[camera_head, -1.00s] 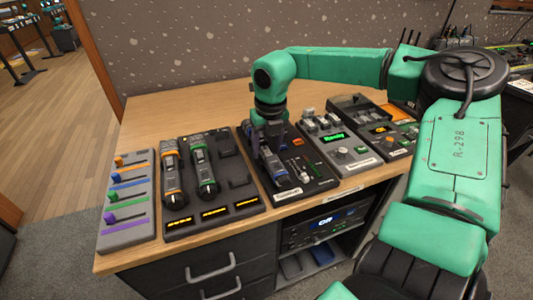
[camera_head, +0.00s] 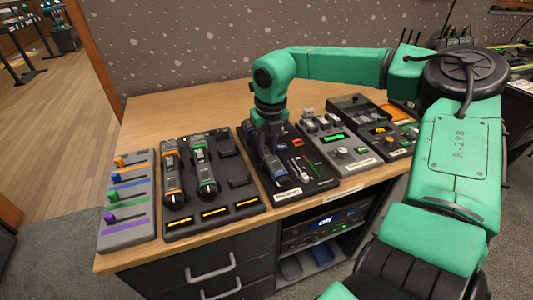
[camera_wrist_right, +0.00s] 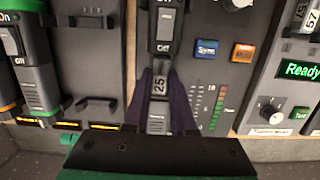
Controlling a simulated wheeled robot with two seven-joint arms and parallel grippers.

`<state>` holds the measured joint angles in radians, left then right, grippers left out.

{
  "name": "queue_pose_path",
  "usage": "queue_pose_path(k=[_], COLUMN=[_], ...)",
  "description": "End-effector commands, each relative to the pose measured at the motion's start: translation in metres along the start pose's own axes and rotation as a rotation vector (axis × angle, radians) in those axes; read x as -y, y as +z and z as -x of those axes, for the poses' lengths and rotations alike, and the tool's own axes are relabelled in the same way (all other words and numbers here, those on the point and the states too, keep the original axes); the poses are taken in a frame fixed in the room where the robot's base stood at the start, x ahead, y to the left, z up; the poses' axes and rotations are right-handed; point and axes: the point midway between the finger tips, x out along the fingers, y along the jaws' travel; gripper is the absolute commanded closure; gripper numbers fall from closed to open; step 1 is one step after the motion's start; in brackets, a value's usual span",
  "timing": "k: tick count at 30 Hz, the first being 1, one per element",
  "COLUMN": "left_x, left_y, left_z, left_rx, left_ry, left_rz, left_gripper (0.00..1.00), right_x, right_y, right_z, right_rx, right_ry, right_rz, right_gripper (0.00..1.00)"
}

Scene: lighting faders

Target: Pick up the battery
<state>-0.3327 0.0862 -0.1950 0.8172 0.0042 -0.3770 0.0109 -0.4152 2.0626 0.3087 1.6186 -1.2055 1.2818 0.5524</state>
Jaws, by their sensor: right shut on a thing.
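My right gripper (camera_head: 267,152) reaches down over the dark panel (camera_head: 318,180) in the middle of the table. In the right wrist view its two dark fingers (camera_wrist_right: 160,95) are shut on a narrow grey-black piece labelled 25 (camera_wrist_right: 160,84), which lies in line with a switch marked Off (camera_wrist_right: 165,30). I cannot tell whether this piece is the battery or whether it is clear of the panel; the gripper body hides its near end. No other thing is clearly marked as a battery. My left gripper is not in view.
Left of the panel stand a dock with an orange-ringed handset (camera_head: 172,180) and a green-ringed handset (camera_head: 203,175), and a board of coloured faders (camera_head: 127,200). A panel with a green Ready display (camera_head: 333,136) stands close on the right. The back left tabletop (camera_head: 180,110) is bare.

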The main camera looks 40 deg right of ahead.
Motion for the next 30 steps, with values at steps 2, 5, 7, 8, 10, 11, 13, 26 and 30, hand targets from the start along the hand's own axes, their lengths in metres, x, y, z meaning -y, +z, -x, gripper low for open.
queue_pose_path(k=[2,5,7,8,10,11,13,26,30], left_x=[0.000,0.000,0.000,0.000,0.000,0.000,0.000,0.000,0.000], left_y=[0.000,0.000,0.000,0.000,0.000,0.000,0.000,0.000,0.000], left_z=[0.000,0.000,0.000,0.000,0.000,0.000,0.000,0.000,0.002], left_rx=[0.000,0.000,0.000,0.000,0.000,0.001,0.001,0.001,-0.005], left_ry=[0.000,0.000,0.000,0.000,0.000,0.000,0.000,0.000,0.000], left_rz=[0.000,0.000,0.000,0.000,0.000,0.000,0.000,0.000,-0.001], left_gripper=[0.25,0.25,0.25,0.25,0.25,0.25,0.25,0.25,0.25], right_x=[0.000,0.000,0.000,0.000,0.000,0.000,0.000,0.000,0.000], right_y=[0.000,0.000,0.000,0.000,0.000,0.000,0.000,0.001,0.005], right_z=[0.000,0.000,0.000,0.000,0.000,0.000,0.000,0.004,0.030], right_rx=[0.000,0.000,0.000,0.000,0.000,0.000,0.000,0.002,0.005], right_ry=[0.000,0.000,0.000,0.000,0.000,0.000,0.000,0.000,0.000], right_rz=[0.000,0.000,0.000,0.000,0.000,0.000,0.000,0.000,-0.001], right_gripper=[1.00,1.00,1.00,1.00,1.00,1.00,1.00,1.00,1.00])
